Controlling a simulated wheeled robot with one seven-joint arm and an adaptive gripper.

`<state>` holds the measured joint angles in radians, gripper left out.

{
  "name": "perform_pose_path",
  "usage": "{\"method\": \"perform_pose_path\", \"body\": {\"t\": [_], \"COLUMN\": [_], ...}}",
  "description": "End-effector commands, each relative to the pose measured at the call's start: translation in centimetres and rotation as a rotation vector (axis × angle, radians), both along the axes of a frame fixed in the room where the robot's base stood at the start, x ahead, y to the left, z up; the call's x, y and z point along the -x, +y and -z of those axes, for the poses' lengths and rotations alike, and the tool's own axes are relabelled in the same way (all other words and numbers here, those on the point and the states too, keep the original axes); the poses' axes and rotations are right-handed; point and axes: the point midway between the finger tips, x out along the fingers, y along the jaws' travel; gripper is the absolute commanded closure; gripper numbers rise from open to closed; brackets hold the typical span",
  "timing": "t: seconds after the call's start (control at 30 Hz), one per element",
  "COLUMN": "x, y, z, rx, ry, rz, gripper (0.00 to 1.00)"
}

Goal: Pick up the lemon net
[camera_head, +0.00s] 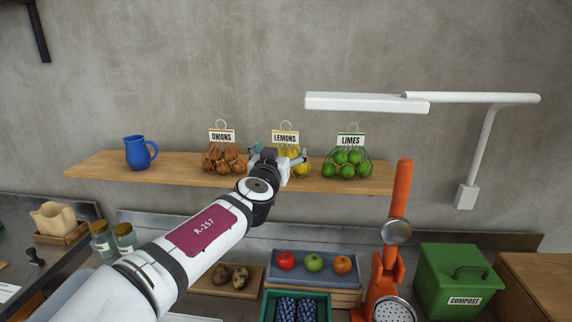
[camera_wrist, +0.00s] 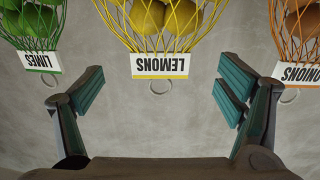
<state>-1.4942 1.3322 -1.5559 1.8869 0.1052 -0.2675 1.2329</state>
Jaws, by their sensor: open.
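The lemon net (camera_head: 293,163) stands on the wooden wall shelf, a yellow net of lemons with a white LEMONS tag and a ring on top. My gripper (camera_head: 281,160) is in front of it and hides part of it in the head view. In the wrist view, which is upside down, the lemon net (camera_wrist: 162,28) shows at the top middle with its tag facing me. My gripper (camera_wrist: 158,92) is open there, its fingers apart on either side below the tag in the picture. Nothing is between the fingers but bare wall and the net's ring.
On the shelf (camera_head: 185,166), the onion net (camera_head: 224,157) stands to the left and the lime net (camera_head: 348,161) to the right, both close by. A blue jug (camera_head: 138,153) stands further left. A white lamp (camera_head: 366,104) reaches over the shelf's right part.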

Motion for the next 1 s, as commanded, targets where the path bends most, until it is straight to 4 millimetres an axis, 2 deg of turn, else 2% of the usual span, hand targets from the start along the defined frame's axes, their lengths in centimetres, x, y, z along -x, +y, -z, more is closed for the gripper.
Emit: {"method": "perform_pose_path", "body": {"t": [0.03,0.1,0.37,0.7,1.0], "x": [-0.9,-1.4,-2.5,-6.4,-6.9], "y": [-0.1,-0.2,-0.3,-0.7,-0.8], "z": [0.2,0.2,0.1,0.3,0.0], "rx": [0.0,0.0,-0.001,0.0,0.001], "ry": [0.0,0.0,0.0,0.0,0.001], "rz": [0.0,0.0,0.001,0.002,0.001], "gripper": [0.13,0.13,0.13,0.13,0.13]}}
